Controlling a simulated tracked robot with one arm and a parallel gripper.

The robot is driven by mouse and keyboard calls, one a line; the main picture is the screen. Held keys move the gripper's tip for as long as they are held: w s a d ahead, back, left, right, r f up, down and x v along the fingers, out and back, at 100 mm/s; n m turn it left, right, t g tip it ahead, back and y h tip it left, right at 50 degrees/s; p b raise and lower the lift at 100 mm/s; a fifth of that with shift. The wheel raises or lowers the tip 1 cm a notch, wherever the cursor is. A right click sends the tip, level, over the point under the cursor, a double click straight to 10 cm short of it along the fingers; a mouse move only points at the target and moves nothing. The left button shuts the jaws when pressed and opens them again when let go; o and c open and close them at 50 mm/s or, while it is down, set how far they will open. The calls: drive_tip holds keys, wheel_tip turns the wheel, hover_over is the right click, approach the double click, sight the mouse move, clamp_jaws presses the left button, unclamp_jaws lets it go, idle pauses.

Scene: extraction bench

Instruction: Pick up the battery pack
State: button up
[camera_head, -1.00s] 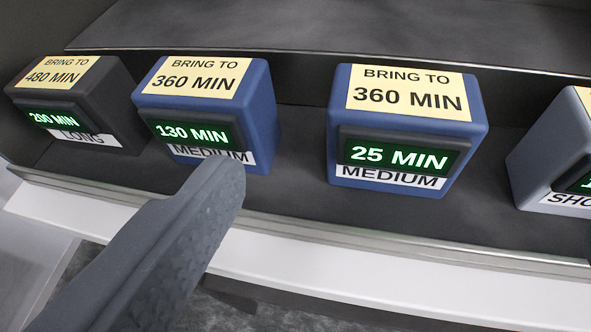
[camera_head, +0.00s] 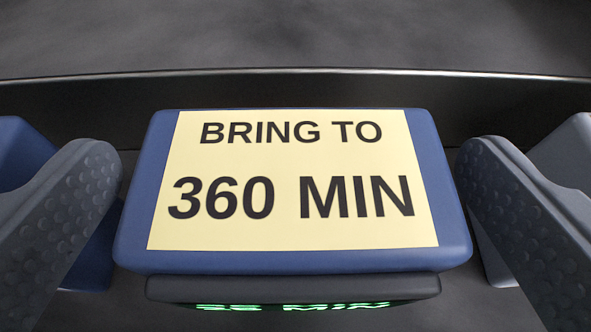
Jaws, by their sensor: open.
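A blue battery pack (camera_head: 455,235) sits in the middle of the view on the dark shelf. Its cream top label reads "BRING TO 360 MIN". The green display (camera_head: 295,306) on its near face is steeply foreshortened and seems to read 25 MIN. My gripper (camera_head: 292,165) is open, with one grey studded finger to the left of the pack and one to the right. A gap shows between each finger and the pack, and neither touches it. The pack's lower part is hidden from above.
Another blue pack (camera_head: 18,150) is partly hidden behind my left finger. A grey-blue pack (camera_head: 572,150) is partly hidden behind my right finger. A dark raised ledge (camera_head: 295,90) with a metal edge runs behind the packs.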

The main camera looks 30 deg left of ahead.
sight(291, 152)
drive_tip(key=x, duration=0.3)
drive_tip(key=shift+w, duration=0.1)
drive_tip(key=shift+c, duration=0.3)
drive_tip(key=c, duration=1.4)
